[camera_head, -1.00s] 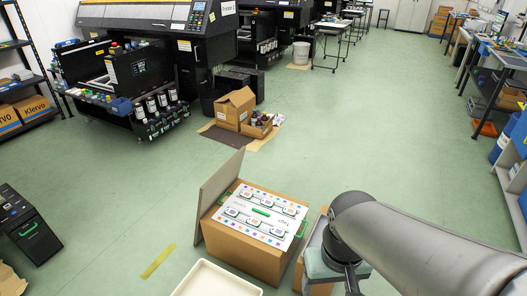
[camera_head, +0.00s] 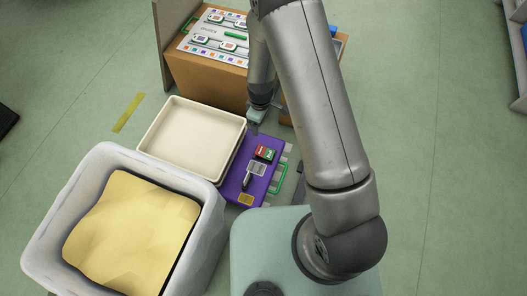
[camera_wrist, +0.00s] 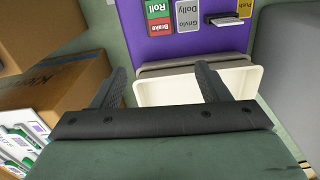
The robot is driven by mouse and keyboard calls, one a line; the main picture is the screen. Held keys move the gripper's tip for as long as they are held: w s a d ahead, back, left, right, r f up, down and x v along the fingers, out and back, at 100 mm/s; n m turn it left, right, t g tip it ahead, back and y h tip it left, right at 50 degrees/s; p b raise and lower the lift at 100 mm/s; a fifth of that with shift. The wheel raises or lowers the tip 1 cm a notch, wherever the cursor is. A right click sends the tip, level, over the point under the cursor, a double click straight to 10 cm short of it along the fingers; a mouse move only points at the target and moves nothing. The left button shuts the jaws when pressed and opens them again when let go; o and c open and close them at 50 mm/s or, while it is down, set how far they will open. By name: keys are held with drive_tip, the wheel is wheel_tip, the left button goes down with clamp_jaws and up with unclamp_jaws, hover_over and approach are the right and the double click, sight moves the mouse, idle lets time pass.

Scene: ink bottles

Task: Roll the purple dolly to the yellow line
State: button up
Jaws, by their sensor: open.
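The purple dolly (camera_head: 234,183) is low on the floor in the head view, with a red and green Roll/Brake label (camera_head: 264,153), a grey name label (camera_head: 257,169), a yellow Push label and a small black-and-pale part on top. Its purple face fills the top of the wrist view (camera_wrist: 195,47). The yellow line (camera_head: 129,112) is a short strip on the floor, up and left of the dolly. My gripper (camera_head: 256,125) is by the dolly's far end. In the wrist view its fingers (camera_wrist: 161,88) are apart, with nothing held between them.
A cream tray (camera_head: 194,101) sits directly left of the dolly. A grey-white bin (camera_head: 215,218) with yellowish contents is in front. A cardboard box (camera_head: 205,84) with a printed panel stands behind. Floor around the yellow line is clear.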

hover_over(260, 150)
wheel_tip(260, 150, down, 5)
drive_tip(key=shift+n, duration=0.4)
wheel_tip(260, 150, down, 17)
drive_tip(key=b, duration=0.5)
drive_tip(key=shift+r+b, duration=0.15)
drive_tip(key=shift+b, duration=0.25)
